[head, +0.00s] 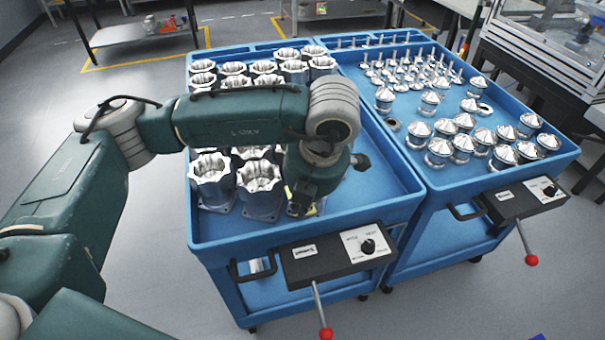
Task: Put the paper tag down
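My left arm reaches in from the left over the left blue cart, and my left gripper (303,203) points down near the cart's front, just right of the front housings. My wrist hides most of its fingers. A small yellowish patch (319,207) shows right at the fingertips; it may be the paper tag, but it is too small to be sure. I cannot tell whether the fingers are open or shut on it. My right gripper is not in view.
The left cart (385,207) holds rows of machined housings (260,183); its front right deck is bare. The right cart (430,180) holds many conical metal parts (465,122) and small pins. Both have front handles with control boxes. A machine (560,50) stands at the right.

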